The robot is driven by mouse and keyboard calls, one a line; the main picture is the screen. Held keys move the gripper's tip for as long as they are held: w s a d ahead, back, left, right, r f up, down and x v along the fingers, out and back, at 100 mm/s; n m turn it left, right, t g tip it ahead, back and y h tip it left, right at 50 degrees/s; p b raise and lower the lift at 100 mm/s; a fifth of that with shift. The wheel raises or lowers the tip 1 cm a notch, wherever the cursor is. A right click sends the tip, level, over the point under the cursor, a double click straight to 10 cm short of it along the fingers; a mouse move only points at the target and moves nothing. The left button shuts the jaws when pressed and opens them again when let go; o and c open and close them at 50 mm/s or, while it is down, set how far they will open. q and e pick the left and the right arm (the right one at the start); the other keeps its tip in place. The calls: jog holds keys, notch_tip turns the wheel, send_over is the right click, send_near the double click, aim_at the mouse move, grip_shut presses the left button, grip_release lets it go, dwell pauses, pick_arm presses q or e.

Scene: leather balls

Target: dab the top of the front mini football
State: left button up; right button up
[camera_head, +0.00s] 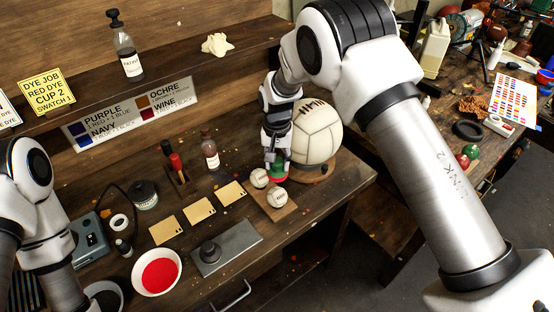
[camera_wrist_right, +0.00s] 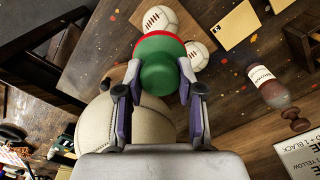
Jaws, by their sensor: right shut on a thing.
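Two white mini footballs sit by the wooden stand (camera_head: 284,211). The front mini football (camera_head: 278,197) is nearest the table's front edge, and the other (camera_head: 260,178) is behind it to the left. In the right wrist view the front one (camera_wrist_right: 160,20) is at the top, the other (camera_wrist_right: 198,53) to its right. My right gripper (camera_head: 276,160) is shut on a green dabber with a red rim (camera_wrist_right: 160,62), above and just behind the balls. I cannot tell whether it touches the rear one. My left arm shows at the left edge; its gripper is out of view.
A large cream ball (camera_head: 316,138) stands close beside my right gripper. Several tan cards (camera_head: 198,210), a small bottle (camera_head: 210,155), a grey plate (camera_head: 226,248) and a bowl of red dye (camera_head: 157,272) lie to the left. The table's front edge is close to the stand.

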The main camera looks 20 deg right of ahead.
aim_at(277, 176)
jog(key=shift+s+a+f+b, duration=0.1)
jog(key=shift+s+f+b, duration=0.05)
jog(key=shift+f+b, duration=0.45)
notch_tip(277, 176, down, 5)
jog(key=b, duration=0.3)
jog(key=shift+r, duration=0.2)
jog(key=shift+f, duration=0.2)
jog(key=shift+f+b, duration=0.35)
jog(key=shift+p, duration=0.5)
dwell(2.5)
jog(key=shift+r+p, duration=2.5)
jog(key=shift+r, duration=1)
